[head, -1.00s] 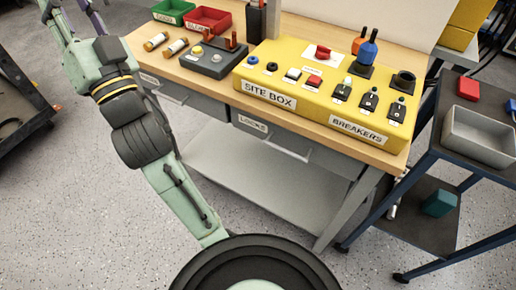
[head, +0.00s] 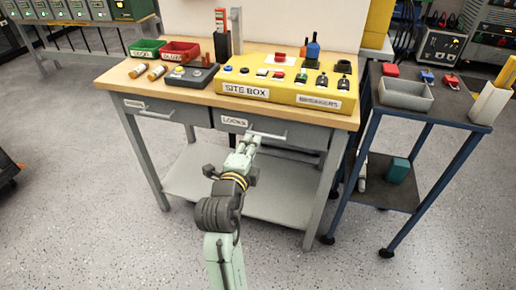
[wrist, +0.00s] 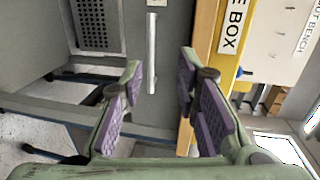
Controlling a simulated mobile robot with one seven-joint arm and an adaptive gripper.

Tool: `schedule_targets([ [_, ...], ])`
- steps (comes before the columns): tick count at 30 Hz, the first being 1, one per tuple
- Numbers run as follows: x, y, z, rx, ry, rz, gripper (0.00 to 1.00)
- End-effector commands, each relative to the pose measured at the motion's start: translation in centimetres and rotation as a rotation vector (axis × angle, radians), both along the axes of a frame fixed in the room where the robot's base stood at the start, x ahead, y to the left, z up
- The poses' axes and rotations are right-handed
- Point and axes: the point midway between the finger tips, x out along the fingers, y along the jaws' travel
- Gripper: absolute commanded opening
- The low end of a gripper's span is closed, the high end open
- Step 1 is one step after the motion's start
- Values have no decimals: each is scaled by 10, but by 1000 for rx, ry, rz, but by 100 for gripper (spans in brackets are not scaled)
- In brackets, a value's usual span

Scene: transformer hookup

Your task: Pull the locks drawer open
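The locks drawer (head: 231,122) is the grey drawer under the right part of the wooden bench, with a white LOCKS label on its front. Its pale bar handle (head: 270,136) is partly beside my gripper in the head view. My gripper (head: 245,144) reaches up to the drawer front, near the handle's left end. In the wrist view my gripper (wrist: 160,82) is open, its two purple-padded fingers spread apart. The handle (wrist: 152,55) shows ahead between the fingers and looks untouched. The fingertips are too small to judge in the head view.
A second drawer (head: 150,110) with its own handle is to the left. The yellow site box (head: 290,91) stands on the bench above. A lower shelf (head: 270,195) sits beneath. A blue-framed cart (head: 440,106) stands close on the right. The floor in front is clear.

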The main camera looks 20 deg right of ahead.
Motion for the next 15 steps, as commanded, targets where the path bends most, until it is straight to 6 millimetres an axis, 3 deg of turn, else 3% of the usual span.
schedule_targets([
  [5, -4, -16, -10, 32, 9, -46, 29],
  [15, 42, -47, -19, 32, 10, -44, 29],
])
